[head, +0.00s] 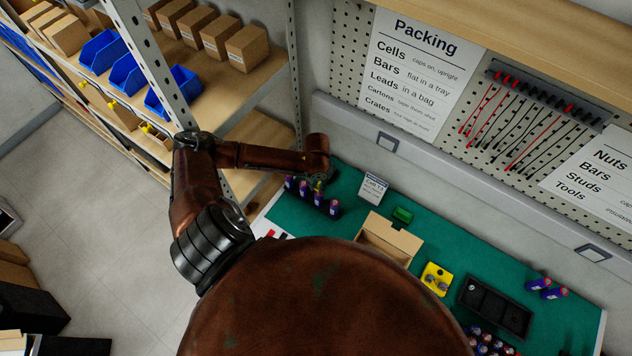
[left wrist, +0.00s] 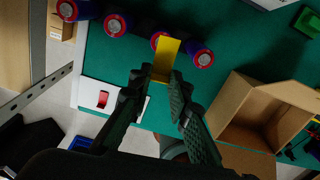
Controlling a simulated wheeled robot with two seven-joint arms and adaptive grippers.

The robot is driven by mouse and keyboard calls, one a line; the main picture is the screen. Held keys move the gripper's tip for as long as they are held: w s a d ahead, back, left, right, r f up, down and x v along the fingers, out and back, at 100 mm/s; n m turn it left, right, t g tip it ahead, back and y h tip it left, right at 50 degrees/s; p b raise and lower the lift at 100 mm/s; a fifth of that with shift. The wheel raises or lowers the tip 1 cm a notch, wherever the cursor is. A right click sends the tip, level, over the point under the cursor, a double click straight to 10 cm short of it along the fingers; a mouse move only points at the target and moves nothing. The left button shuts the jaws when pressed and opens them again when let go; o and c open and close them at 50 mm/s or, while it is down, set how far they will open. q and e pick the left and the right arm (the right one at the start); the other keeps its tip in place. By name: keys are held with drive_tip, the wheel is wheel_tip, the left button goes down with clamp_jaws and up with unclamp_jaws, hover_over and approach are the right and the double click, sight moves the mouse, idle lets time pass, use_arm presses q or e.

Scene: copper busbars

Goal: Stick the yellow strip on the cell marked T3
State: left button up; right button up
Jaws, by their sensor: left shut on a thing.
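My left gripper (left wrist: 158,78) is shut on the yellow strip (left wrist: 166,56), which sticks out past the fingertips. In the head view my left gripper (head: 318,182) hangs over a row of blue-purple cells with red ends (head: 333,207). In the left wrist view the strip's far end overlaps the gap between two cells, the one behind it (left wrist: 157,40) and the rightmost one (left wrist: 200,55). I cannot tell whether the strip touches a cell. Cell markings are not readable, so I cannot tell which is T3. My right gripper is not in view.
A small sign (head: 373,188) stands behind the row. An open cardboard box (head: 388,240), a green block (head: 402,215), a yellow block (head: 436,278) and a black tray (head: 494,305) are to the right on the green mat (head: 450,240). A metal shelf post (head: 160,70) stands close on the left.

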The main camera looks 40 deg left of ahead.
use_arm(q)
drive_tip(key=shift+a+r+m, duration=0.2)
drive_tip(key=shift+a+m, duration=0.1)
drive_tip(key=shift+m, duration=0.1)
drive_tip(key=shift+f, duration=0.2)
wheel_tip(320, 180, down, 6)
drive_tip(key=b, duration=0.5)
drive_tip(key=shift+w+f, duration=0.1)
drive_tip(key=shift+f, duration=0.2)
idle(0.3)
idle(0.4)
idle(0.7)
